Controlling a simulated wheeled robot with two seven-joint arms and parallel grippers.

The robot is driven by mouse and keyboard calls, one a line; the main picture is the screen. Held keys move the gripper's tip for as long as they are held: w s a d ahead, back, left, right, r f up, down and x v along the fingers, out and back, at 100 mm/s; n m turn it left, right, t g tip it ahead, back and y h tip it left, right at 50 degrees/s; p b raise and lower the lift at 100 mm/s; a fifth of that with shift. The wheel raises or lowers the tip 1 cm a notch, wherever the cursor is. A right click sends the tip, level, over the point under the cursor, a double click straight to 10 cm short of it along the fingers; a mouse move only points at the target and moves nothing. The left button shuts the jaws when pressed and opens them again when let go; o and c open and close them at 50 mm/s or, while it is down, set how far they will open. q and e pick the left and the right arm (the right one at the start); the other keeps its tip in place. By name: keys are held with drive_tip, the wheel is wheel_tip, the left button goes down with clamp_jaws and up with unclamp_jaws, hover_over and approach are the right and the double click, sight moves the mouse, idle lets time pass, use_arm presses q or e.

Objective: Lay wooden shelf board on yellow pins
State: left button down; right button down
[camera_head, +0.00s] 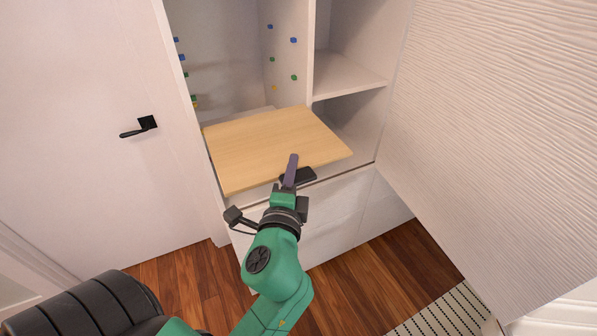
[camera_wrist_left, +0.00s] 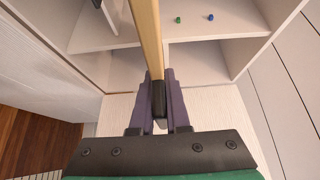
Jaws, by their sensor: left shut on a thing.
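The wooden shelf board (camera_head: 265,148) is at the opening of the cabinet's left bay, with its far part over the bay and its near part sticking out in front. My left gripper (camera_head: 291,172) is shut on the board's near edge. The wrist view shows the board (camera_wrist_left: 147,40) edge-on, with a dark piece between the purple fingers (camera_wrist_left: 159,98). One yellow pin (camera_head: 195,104) is low on the bay's left wall, and another (camera_head: 274,88) is on its right wall. Both lie beyond the board's far edge in the picture; other yellow pins are hidden. My right gripper is out of view.
Blue pins (camera_head: 293,40) and green pins (camera_head: 294,77) sit higher on the bay walls. A divider (camera_head: 310,50) separates the right bay with its white shelf (camera_head: 345,75). A large textured white door panel (camera_head: 490,110) stands at right. A white door (camera_head: 80,110) is at left.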

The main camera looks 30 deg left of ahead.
sight(266, 129)
use_arm(q)
drive_tip(key=w+a+p, duration=0.1)
drive_tip(key=w+a, duration=0.1)
drive_tip(key=a, duration=0.2)
drive_tip(key=w+a+p, duration=0.1)
drive_tip(key=w+a, duration=0.2)
drive_tip(key=a, duration=0.1)
drive_tip(key=w+a+p, duration=0.1)
drive_tip(key=w+a, duration=0.2)
drive_tip(key=a, duration=0.1)
drive_tip(key=shift+w+a+f+p, duration=0.15)
drive_tip(key=shift+w+p, duration=0.1)
drive_tip(key=shift+p, duration=0.1)
drive_tip(key=w+a, duration=0.1)
drive_tip(key=a, duration=0.1)
drive_tip(key=w+a, duration=0.3)
drive_tip(key=a, duration=0.1)
drive_tip(key=shift+w+a+f, duration=0.25)
drive_tip(key=shift+w+a, duration=0.05)
drive_tip(key=shift+w+a+f+b, duration=0.4)
drive_tip(key=shift+a+b, duration=0.1)
drive_tip(key=shift+a, duration=0.1)
drive_tip(key=shift+w+a+f+b, duration=0.3)
drive_tip(key=shift+w+a+b, duration=0.1)
drive_tip(key=shift+a+b, duration=0.15)
drive_tip(key=shift+a+f, duration=0.1)
drive_tip(key=shift+f, duration=0.05)
